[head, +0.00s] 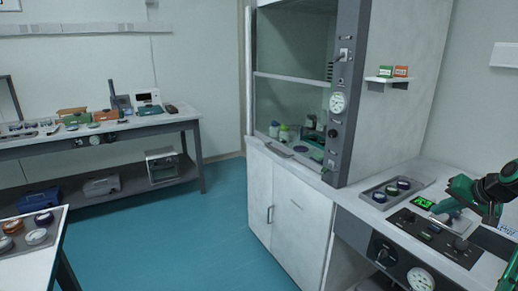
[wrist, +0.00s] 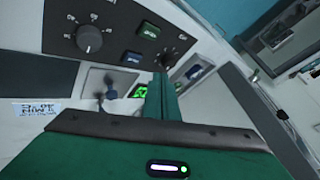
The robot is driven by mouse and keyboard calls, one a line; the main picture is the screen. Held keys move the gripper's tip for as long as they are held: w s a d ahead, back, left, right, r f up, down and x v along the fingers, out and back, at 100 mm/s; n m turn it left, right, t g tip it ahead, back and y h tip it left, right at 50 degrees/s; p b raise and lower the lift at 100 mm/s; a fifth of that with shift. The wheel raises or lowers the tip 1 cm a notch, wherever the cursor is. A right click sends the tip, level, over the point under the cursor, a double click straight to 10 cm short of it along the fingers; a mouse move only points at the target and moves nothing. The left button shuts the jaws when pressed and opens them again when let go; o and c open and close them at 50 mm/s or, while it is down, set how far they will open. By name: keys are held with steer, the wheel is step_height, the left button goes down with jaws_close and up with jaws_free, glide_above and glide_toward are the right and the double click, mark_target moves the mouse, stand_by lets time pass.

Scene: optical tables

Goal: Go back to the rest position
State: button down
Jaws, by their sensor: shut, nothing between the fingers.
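My gripper (wrist: 162,88) shows in the wrist view with its green fingers together and nothing between them. In the head view my green arm reaches in from the right edge, above the grey control panel (head: 432,238) on the right bench. The exact gap between the fingertips and the panel cannot be told.
A tray (head: 373,197) with several round pieces lies left of the panel. A fume cupboard (head: 290,195) stands beside the bench. Another bench (head: 150,122) with boxes and instruments is along the far wall. A table (head: 57,225) is at lower left. The blue floor between is clear.

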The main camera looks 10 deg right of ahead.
steer(key=s+a+n+g, duration=0.2)
steer(key=s+a+g, duration=0.6)
steer(key=s+a, duration=1.4)
steer(key=s, duration=0.3)
steer(key=shift+s+a+r, duration=0.15)
steer(key=shift+a+r, duration=0.05)
steer(key=shift+r, duration=0.15)
steer(key=shift+w+f, duration=0.25)
steer(key=shift+w, duration=0.4)
